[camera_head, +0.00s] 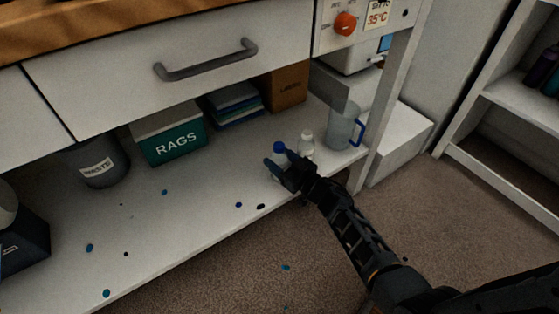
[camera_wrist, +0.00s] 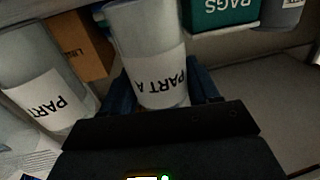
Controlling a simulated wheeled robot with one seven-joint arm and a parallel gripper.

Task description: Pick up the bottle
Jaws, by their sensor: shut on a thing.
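A bottle with a blue cap (camera_head: 279,147) stands on the lower shelf in the head view, its lower part mostly hidden by my gripper (camera_head: 282,168). In the wrist view this bottle (camera_wrist: 158,60) has a white label reading "PART A". My gripper (camera_wrist: 163,88) is shut on it, with a dark finger at each side. I cannot tell whether the bottle is off the shelf. A second bottle (camera_head: 306,142) with a pale cap stands just right of it; in the wrist view this second bottle (camera_wrist: 42,78) has a partly readable "PART" label.
A clear jug with a blue handle (camera_head: 342,130) stands to the right, near the shelf post (camera_head: 391,85). A drawer (camera_head: 180,65) overhangs. The front shelf is mostly clear, with small blue spots.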

